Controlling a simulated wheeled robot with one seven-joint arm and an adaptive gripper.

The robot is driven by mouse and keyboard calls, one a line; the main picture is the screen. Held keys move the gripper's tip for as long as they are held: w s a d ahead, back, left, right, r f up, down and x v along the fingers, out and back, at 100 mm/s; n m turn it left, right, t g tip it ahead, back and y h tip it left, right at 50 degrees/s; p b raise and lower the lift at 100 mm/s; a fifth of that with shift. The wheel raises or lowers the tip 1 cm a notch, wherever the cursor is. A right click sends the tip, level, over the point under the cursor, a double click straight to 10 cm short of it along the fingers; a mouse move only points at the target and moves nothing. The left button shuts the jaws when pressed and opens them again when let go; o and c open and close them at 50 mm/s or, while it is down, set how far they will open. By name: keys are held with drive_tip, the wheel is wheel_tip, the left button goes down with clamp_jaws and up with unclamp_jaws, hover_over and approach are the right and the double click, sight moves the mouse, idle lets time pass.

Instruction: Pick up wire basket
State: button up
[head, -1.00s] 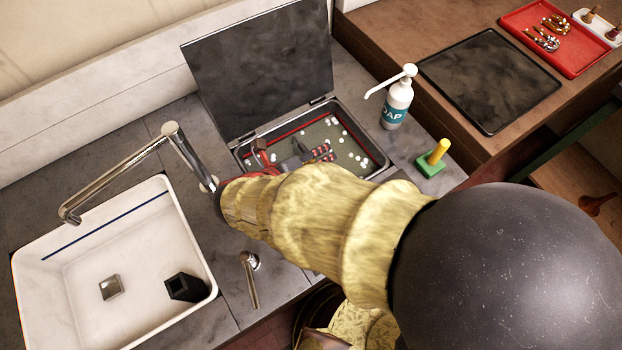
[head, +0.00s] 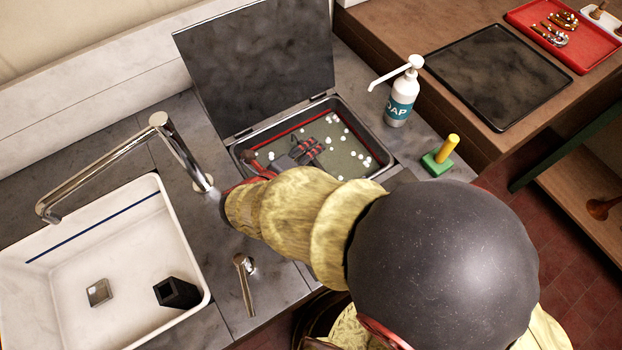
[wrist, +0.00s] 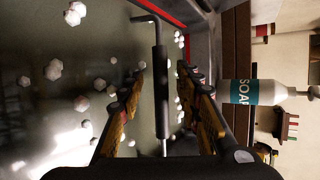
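A dark bar with a thicker black grip (wrist: 160,92) and a bent metal end runs between my fingers in the wrist view. It looks like the wire basket's handle. The basket's mesh body cannot be made out in the murky greenish liquid of the sunken tank (head: 379,161). My gripper (head: 312,148) reaches down into the tank in the head view. In the wrist view my gripper (wrist: 160,80) is open, one finger on each side of the grip, with visible gaps between. My arm hides the tank's near side.
The tank's dark lid (head: 262,68) stands open behind it. A soap bottle (head: 399,100) and a green block with a yellow peg (head: 440,158) stand to the right. A tap (head: 180,150) and white sink (head: 190,235) are on the left. White foam bits float in the tank.

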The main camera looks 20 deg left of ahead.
drive_tip(key=shift+w, duration=0.15)
drive_tip(key=shift+c, duration=1.3)
clamp_jaws()
